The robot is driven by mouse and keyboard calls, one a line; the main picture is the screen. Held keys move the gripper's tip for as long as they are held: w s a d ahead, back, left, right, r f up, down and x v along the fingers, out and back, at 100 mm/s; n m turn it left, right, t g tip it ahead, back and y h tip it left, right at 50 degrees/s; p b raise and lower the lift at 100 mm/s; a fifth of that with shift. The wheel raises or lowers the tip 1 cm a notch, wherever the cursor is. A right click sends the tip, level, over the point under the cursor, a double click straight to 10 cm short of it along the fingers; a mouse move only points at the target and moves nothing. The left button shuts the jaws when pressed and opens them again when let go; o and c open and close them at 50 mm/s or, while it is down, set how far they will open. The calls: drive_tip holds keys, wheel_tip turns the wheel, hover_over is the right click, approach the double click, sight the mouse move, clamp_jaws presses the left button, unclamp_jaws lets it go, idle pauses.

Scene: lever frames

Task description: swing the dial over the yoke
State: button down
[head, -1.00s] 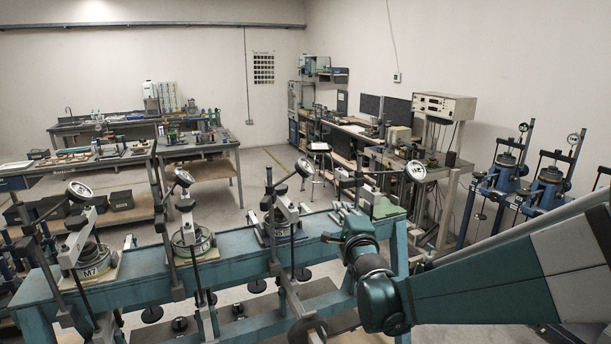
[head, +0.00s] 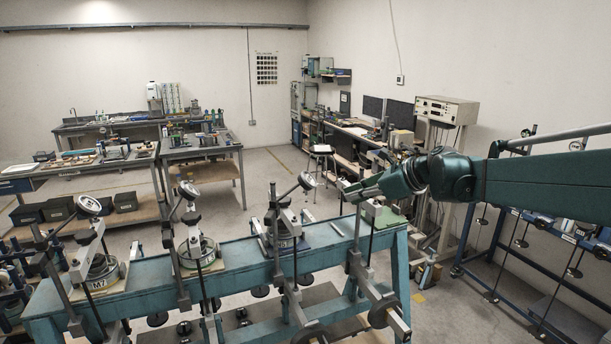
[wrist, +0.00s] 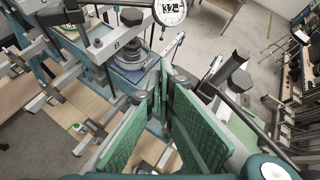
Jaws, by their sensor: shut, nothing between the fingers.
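Lever frames stand in a row on a blue-green bench (head: 235,262). White round dials on arms show at the left frame (head: 89,205), the second frame (head: 188,189) and the third frame (head: 307,181). My gripper (head: 345,190) is above the bench's right part, right of the third dial and apart from it. My arm covers the area behind it. In the wrist view, my green fingers (wrist: 164,76) are shut and empty. A dial (wrist: 170,10) marked 32 shows at the top, above a round cell (wrist: 130,55). I cannot clearly pick out the yoke.
Uprights, slanted beams and hanging weights (head: 385,310) crowd the bench's front. An instrument box (head: 446,110) on a stand is behind my arm. Blue frames (head: 530,240) stand at right. Open floor (head: 265,175) lies behind the bench.

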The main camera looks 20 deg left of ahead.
sight(298, 185)
drive_tip(key=a+r+g+y+p, duration=0.1)
drive_tip(key=a+r+g, duration=0.1)
drive_tip(key=a+r, duration=0.2)
wheel_tip(298, 185, up, 4)
drive_tip(key=shift+s+f+n+g+y+p, duration=0.2)
drive_tip(key=shift+s+n+g+y+p, duration=0.1)
drive_tip(key=shift+y, duration=0.1)
drive_tip(key=shift+a, duration=0.1)
drive_tip(key=p+x, duration=0.1)
drive_tip(key=x, duration=1.2)
drive_tip(key=shift+w+a+f, duration=0.1)
drive_tip(key=shift+a+f, duration=0.15)
drive_tip(key=shift+a, duration=0.05)
